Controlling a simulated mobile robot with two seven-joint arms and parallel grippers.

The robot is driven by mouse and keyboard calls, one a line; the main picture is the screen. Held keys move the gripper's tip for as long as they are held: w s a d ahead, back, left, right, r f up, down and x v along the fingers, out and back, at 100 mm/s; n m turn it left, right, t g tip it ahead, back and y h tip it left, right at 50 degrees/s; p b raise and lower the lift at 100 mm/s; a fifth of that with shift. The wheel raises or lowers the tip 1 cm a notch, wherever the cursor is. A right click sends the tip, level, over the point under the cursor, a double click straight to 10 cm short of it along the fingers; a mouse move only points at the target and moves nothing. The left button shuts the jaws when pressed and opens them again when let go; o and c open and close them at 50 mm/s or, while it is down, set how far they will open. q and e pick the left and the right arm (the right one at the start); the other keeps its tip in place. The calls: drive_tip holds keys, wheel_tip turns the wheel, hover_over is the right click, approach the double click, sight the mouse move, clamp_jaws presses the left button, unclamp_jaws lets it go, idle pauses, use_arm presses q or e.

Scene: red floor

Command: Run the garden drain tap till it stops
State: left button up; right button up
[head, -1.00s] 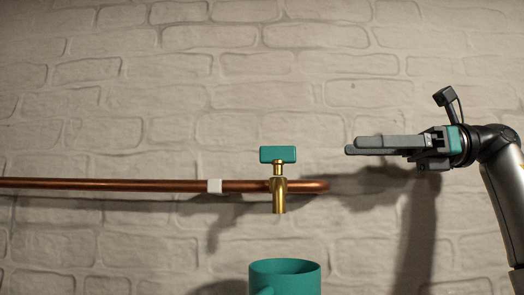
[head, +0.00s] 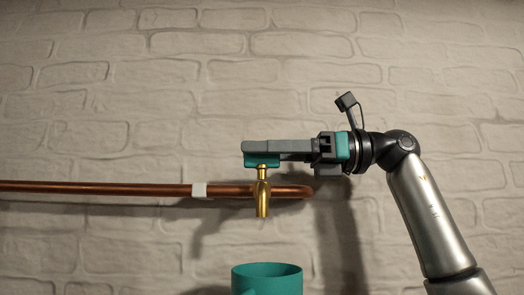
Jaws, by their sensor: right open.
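A brass tap (head: 263,195) sits near the right end of a copper pipe (head: 110,188). Its teal bar handle (head: 262,164) shows below my right gripper's fingers, its upper part hidden by them. My right gripper (head: 250,147) comes in level from the right, its grey fingers overlapping the handle. It is open; whether a finger touches the handle cannot be told. A teal mug (head: 267,280) stands below the tap's spout, its lower part cut off by the frame. No water shows at the spout. My left gripper is not in view.
A pale brick wall (head: 90,110) stands behind everything. The space above the pipe and left of the tap is clear.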

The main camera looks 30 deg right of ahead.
clamp_jaws()
idle(0.4)
drive_tip(key=n+g+y+p, duration=0.1)
drive_tip(key=g+p, duration=0.1)
drive_tip(key=p, duration=0.1)
drive_tip(key=n+g+y+p, duration=0.1)
drive_tip(key=n+g+p, duration=0.1)
drive_tip(key=g+p, duration=0.1)
drive_tip(key=shift+r+n, duration=0.15)
drive_tip(key=shift+n, duration=0.15)
drive_tip(key=shift+n+g+y+p, duration=0.3)
drive_tip(key=shift+n+g+p, duration=0.25)
drive_tip(key=shift+g, duration=0.35)
drive_tip(key=shift+f, duration=0.2)
unclamp_jaws()
